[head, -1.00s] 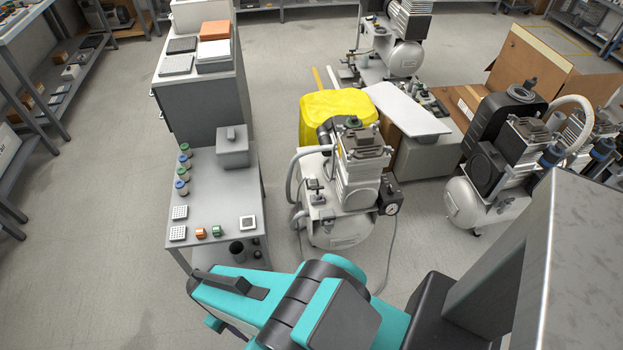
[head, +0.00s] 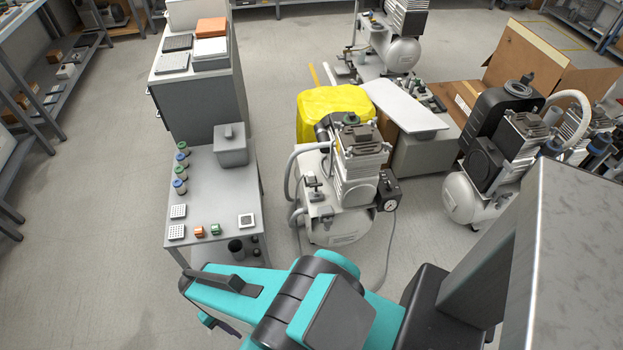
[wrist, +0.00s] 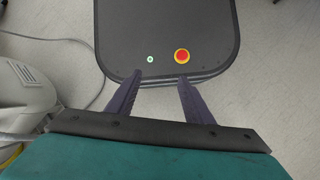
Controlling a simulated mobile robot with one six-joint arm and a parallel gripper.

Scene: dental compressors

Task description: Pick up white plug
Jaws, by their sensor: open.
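No thing in view is clearly a white plug. On the small grey table (head: 205,195) in the head view lie two white square pieces with dotted tops (head: 178,211) (head: 176,232) and a white-framed square piece (head: 246,220). I cannot tell whether any of these is the plug. My gripper (wrist: 160,76) is open and empty in the wrist view, its two dark fingers spread above my own dark base. In the head view my teal arm is in front of the table, and the gripper's fingers are not clearly seen.
Several capped jars (head: 180,170), a grey box (head: 231,145), an orange block (head: 199,231) and a green block (head: 216,229) share the table. A compressor (head: 345,195) with hoses stands close to its right. A dark cabinet (head: 205,105) stands behind. Floor at left is clear.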

